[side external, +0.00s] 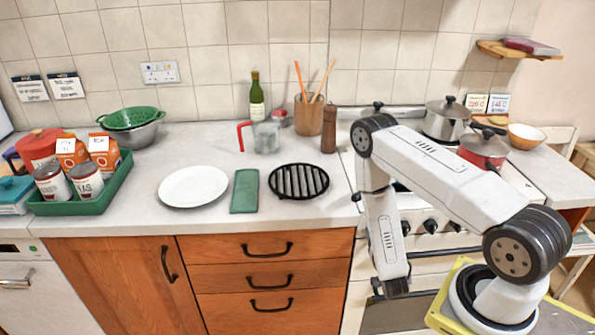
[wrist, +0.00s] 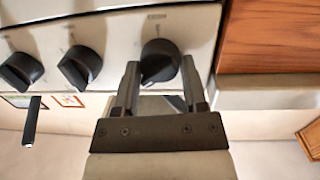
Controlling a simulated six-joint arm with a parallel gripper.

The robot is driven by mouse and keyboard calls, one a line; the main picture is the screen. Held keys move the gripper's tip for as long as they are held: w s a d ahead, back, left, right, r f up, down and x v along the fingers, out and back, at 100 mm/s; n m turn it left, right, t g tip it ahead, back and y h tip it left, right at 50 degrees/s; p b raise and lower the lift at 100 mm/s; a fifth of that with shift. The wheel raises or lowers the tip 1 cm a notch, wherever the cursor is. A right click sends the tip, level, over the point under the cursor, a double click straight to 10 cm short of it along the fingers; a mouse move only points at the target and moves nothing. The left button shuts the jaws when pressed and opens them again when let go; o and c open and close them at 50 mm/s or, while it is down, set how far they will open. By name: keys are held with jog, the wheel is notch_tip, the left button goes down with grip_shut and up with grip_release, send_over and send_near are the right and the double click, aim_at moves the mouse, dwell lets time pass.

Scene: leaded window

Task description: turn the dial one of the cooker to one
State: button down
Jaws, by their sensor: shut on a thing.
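In the wrist view, a round black dial (wrist: 159,60) sits on the cooker's pale front panel (wrist: 118,35), at the end nearest the wooden unit. My gripper (wrist: 160,72) is shut on this dial, one finger on each side of it. Part of the dial's pointer shows between the fingers; I cannot read its setting. In the side view, the cooker (side external: 441,241) stands right of the wooden drawers, with other dials (side external: 430,226) on its front. My forearm reaches down in front of the panel there and hides the held dial and my fingers.
Two more black dials (wrist: 80,67) stand left of the held one in the wrist view, with a dark bar (wrist: 32,120) below. A wooden front (wrist: 272,36) is close on the right. On the cooker stand a steel pot (side external: 445,121) and a red pan (side external: 483,150).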

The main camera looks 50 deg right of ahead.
jog(key=shift+f+m, duration=0.1)
jog(key=shift+m, duration=0.4)
jog(key=shift+c, duration=0.7)
grip_release()
jog(key=shift+s+a, duration=0.1)
jog(key=v, duration=0.7)
jog(key=shift+s+a, duration=0.2)
